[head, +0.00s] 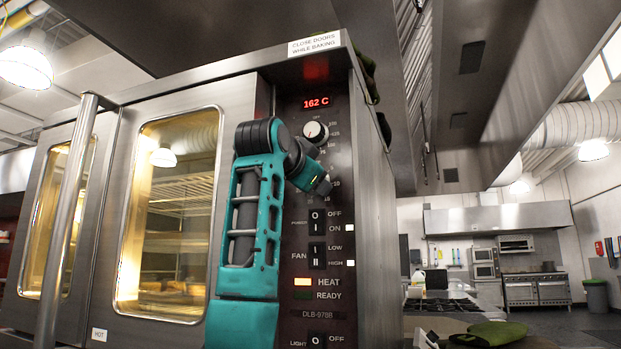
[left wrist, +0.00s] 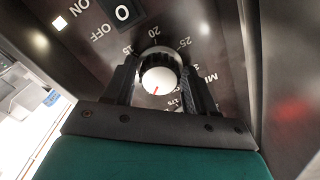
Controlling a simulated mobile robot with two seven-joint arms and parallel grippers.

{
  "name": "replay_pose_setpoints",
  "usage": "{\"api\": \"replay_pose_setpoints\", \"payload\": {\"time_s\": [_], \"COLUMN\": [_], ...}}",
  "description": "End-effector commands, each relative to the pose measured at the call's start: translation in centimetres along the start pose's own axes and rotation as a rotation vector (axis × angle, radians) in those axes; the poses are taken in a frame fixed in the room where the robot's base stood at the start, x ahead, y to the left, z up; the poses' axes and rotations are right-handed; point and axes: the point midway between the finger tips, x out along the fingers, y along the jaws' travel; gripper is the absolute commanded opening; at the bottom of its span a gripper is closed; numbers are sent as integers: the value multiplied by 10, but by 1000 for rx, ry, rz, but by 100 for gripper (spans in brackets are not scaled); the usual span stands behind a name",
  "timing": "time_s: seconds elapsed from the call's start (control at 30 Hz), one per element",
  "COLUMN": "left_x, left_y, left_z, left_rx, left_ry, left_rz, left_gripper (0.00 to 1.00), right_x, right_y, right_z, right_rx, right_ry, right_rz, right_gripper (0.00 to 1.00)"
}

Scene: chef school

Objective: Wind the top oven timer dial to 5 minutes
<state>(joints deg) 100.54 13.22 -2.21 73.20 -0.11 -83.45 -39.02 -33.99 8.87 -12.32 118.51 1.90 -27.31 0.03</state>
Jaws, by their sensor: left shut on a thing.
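The timer dial (left wrist: 158,72) is a round knob with a pale face, a dark ribbed rim and a red pointer mark. In the left wrist view the scale appears turned over, with 15, 20 and 25 along the top. The red mark points down and slightly left, away from the 20; the scale there is largely hidden. My left gripper (left wrist: 160,80) is shut on the dial, one finger on each side. In the head view my left gripper (head: 322,184) covers the dial on the top oven's control panel (head: 325,226). My right gripper is not in view.
A temperature knob (head: 315,132) sits just above my left gripper, under a red display (head: 317,102) reading 162 C. Power and fan switches (head: 317,254) lie below. The oven's glass door (head: 168,215) is shut, left of my arm. Open kitchen space lies right.

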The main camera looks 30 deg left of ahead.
Motion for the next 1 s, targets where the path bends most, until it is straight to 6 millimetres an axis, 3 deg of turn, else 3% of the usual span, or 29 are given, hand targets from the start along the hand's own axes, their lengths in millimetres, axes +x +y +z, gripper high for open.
{"api": "replay_pose_setpoints", "payload": {"time_s": [0.13,0.17,0.3,0.67,1.0], "left_x": [0,0,0,-8,-78], "left_y": [1,1,1,0,0], "left_z": [0,0,0,0,0], "left_rx": [0,0,0,-1,0], "left_ry": [0,0,0,1,4], "left_rz": [1,1,1,-1,-3], "left_gripper": [26,57,70,70,70], "right_x": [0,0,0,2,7], "right_y": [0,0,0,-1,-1], "right_z": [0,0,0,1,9], "right_rx": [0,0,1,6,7], "right_ry": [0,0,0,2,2], "right_rz": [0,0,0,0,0], "right_gripper": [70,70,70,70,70]}}
